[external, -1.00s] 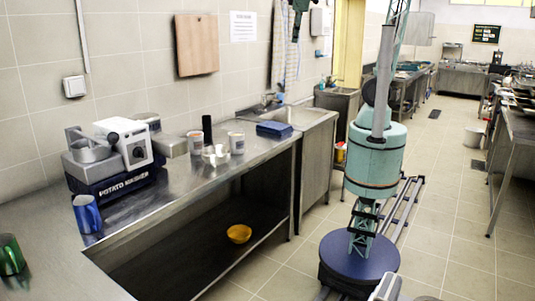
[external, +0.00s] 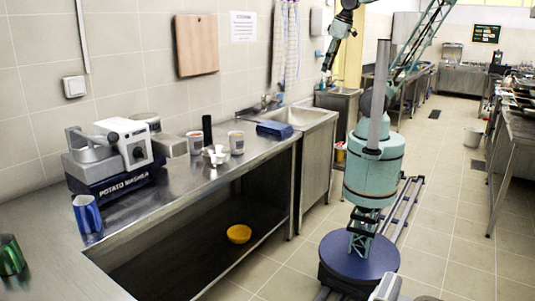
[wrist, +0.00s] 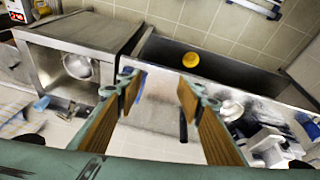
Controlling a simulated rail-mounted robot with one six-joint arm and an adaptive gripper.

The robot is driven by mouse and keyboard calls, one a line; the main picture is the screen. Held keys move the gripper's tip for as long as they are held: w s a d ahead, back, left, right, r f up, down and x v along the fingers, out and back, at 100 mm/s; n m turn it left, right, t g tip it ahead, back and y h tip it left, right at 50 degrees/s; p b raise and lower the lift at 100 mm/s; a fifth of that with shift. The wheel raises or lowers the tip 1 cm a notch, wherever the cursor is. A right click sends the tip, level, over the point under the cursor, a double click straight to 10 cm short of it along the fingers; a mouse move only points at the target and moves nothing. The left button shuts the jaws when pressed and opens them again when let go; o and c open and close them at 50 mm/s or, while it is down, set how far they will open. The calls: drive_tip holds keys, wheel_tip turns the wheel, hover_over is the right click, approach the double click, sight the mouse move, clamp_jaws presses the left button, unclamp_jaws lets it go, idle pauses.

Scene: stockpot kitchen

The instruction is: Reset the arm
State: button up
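My gripper (external: 327,66) hangs high in the air near the sink end of the counter in the external view, pointing down. In the wrist view its two wooden-looking fingers (wrist: 158,88) are apart with nothing between them. My upper arm leans up to the right above my teal column. No object is held.
A yellow bowl (external: 239,233) sits on the lower shelf.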

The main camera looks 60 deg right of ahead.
drive_tip(key=shift+s+a+f+m, duration=0.2)
drive_tip(key=shift+s+a+f, duration=0.05)
drive_tip(key=shift+s+f, duration=0.3)
drive_tip(key=shift+s+a+f+m, duration=0.2)
drive_tip(key=shift+s+f, duration=0.3)
drive_tip(key=shift+f, duration=0.05)
drive_tip(key=shift+d, duration=0.1)
